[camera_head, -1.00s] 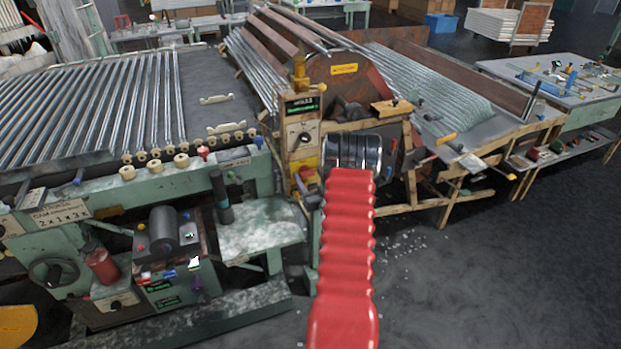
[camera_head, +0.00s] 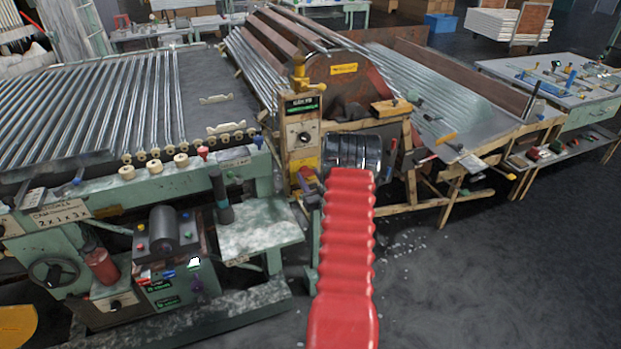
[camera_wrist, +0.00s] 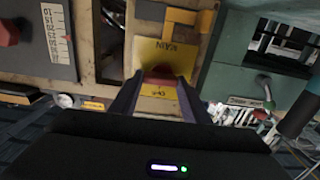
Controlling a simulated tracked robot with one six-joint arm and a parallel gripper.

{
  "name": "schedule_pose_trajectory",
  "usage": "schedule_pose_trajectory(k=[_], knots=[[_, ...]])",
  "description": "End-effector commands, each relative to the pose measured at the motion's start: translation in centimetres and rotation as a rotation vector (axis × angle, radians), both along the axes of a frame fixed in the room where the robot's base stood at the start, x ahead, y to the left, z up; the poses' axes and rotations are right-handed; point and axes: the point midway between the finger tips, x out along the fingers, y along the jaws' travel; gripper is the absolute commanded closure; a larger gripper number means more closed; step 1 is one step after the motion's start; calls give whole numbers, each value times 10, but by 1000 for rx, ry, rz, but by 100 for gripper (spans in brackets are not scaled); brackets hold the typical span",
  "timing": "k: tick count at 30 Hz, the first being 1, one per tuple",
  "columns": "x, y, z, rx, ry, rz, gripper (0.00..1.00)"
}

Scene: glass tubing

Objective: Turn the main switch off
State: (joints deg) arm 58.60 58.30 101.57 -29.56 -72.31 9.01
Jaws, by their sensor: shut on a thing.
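The main switch shows in the wrist view as a red handle (camera_wrist: 160,77) on a yellow plate (camera_wrist: 165,53). The plate's lettering appears upside down and reads MAIN. My gripper (camera_wrist: 159,86) has its two dark fingers on either side of the red handle and is shut on it. The lower part of the handle is partly hidden between the fingers. In the head view, the tan control post (camera_head: 302,137) with a yellow patch low on it stands just left of my wrist. My red arm reaches forward to it, and the fingers are hard to make out there.
A grey panel with a scale (camera_wrist: 57,38) is left of the plate in the wrist view. A green cabinet (camera_wrist: 235,58) is at right. In the head view, a roller table with glass tubes (camera_head: 90,105) is at left. Open dark floor (camera_head: 480,270) lies at right.

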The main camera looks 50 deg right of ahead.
Motion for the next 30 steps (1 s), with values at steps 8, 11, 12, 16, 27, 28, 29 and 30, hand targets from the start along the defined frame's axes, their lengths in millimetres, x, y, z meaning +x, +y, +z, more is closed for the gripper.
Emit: schedule_pose_trajectory(k=[8, 11, 12, 16, 27, 28, 29, 30], knots=[[-2, -1, 1, -80, 47, -6, 80], [-2, -1, 1, -133, 78, -6, 80], [-2, -1, 1, -158, 93, -6, 80], [-2, -1, 1, -248, 147, -6, 80], [-1, 1, 1, -546, 325, -5, 80], [-1, 1, 1, -571, 339, -5, 80], [-1, 1, 1, -595, 354, -5, 80], [-1, 1, 1, -628, 373, -5, 80]])
